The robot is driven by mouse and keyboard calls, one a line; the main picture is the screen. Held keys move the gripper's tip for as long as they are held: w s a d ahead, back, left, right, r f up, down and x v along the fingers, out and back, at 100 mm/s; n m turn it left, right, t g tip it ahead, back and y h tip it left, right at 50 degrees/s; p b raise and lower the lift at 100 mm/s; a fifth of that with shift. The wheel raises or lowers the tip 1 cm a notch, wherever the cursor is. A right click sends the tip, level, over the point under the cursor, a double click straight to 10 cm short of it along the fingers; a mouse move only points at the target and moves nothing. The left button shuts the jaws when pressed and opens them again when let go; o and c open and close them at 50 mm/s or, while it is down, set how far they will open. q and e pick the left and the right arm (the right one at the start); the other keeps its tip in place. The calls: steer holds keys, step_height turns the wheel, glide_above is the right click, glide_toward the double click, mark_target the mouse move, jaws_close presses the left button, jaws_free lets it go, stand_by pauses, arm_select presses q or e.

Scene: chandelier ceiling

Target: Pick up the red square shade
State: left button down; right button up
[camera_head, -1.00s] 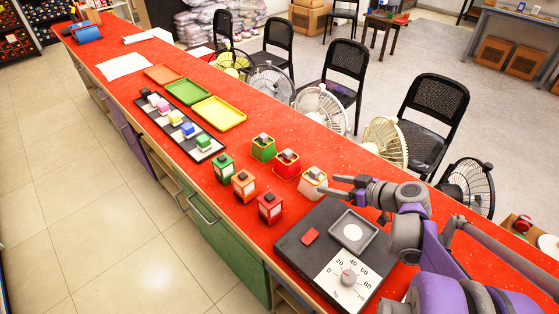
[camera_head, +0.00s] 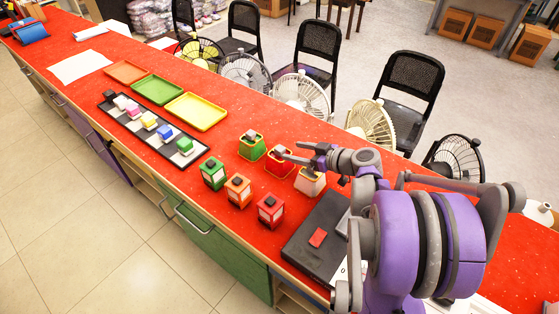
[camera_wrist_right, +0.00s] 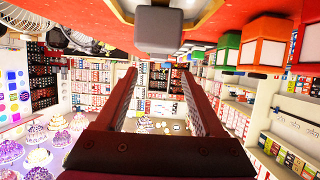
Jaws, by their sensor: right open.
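Two red shades stand on the counter. One is a boxy red lantern (camera_head: 270,211) with pale panels and a dark cap, at the front of the group. The other is a tapered red shade (camera_head: 279,168) with a grey knob, behind it. My right gripper (camera_head: 291,153) is open, its fingers level and pointing left, at the tapered shade's top and partly covering it. In the right wrist view, the open jaws (camera_wrist_right: 155,90) have a grey knob (camera_wrist_right: 158,30) ahead of them, under a red surface. I cannot tell whether they touch. My left gripper is not in view.
Green (camera_head: 213,174) and orange (camera_head: 238,190) lanterns stand close by. A tapered green shade (camera_head: 251,147) and a whitish shade (camera_head: 309,183) flank the tapered red one. A black scale (camera_head: 310,252) is at the right. Fans (camera_head: 301,93) line the far edge.

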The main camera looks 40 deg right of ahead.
mark_target(284, 150)
steer(key=x, duration=0.4)
steer(key=shift+w+d+f, duration=0.1)
steer(key=shift+w+f, duration=0.15)
steer(key=shift+f, duration=0.25)
jaws_close()
stand_by(0.9)
